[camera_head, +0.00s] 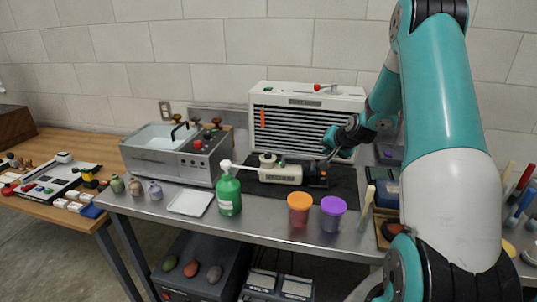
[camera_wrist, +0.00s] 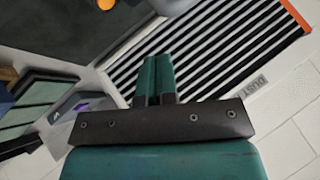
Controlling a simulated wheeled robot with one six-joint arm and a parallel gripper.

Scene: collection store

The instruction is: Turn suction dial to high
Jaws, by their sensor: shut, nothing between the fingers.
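A white extraction unit (camera_head: 357,100) with a dark slatted grille stands at the back of the steel bench against the wall. A red knob (camera_head: 319,87) sits on its top edge beside a small label; it looks like the suction dial, but its setting is too small to read. My gripper (camera_head: 330,147) is shut and empty, in front of the lower right of the grille, below the knob and apart from it. In the wrist view the two green fingers (camera_wrist: 155,72) are together before the slats (camera_wrist: 215,50). The knob is not visible there.
A cream device (camera_head: 281,174) lies on a dark mat below my gripper. A green bottle (camera_head: 229,192), an orange-lidded jar (camera_head: 299,208) and a purple-lidded jar (camera_head: 332,212) stand in front. A steel basin unit (camera_head: 170,160) is at left. Space above the extraction unit is clear.

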